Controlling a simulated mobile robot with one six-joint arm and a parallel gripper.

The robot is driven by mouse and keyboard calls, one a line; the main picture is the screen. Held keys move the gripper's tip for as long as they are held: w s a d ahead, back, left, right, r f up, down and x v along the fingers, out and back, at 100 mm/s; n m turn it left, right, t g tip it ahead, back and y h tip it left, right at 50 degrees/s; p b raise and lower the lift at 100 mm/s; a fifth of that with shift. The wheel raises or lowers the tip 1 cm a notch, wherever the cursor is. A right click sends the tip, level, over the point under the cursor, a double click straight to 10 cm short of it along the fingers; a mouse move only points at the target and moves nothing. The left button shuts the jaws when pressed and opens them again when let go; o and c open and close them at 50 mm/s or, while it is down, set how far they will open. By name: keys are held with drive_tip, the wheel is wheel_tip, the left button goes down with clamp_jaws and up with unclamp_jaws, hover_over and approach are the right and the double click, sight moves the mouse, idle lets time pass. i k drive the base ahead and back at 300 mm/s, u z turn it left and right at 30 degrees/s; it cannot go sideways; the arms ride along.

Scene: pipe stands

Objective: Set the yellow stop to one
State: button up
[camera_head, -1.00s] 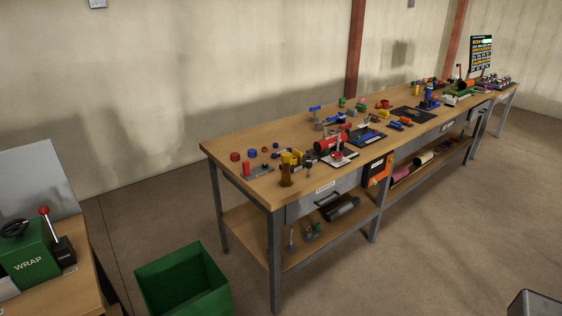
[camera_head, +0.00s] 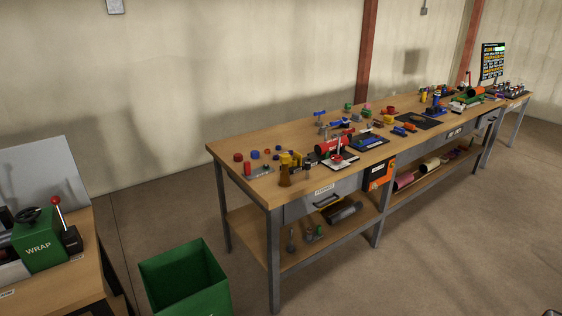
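Several small yellow things lie on the long wooden workbench (camera_head: 228,150). One yellow piece (camera_head: 297,159) is near the left end, another yellow piece (camera_head: 388,120) is around the middle, and an upright yellow piece (camera_head: 436,97) stands farther right. They are too small to tell which is the yellow stop. No scale or number one can be read beside them. My gripper is not in view.
A green bin (camera_head: 185,280) stands on the floor left of the bench. A green WRAP machine (camera_head: 38,243) with a red-knobbed lever sits on a table at the left. A red cylinder (camera_head: 330,145) lies on the bench. Floor in front of the bench is clear.

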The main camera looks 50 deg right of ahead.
sight(297, 159)
drive_tip(key=z, duration=0.1)
drive_tip(key=i, duration=0.95)
drive_tip(key=u, duration=0.05)
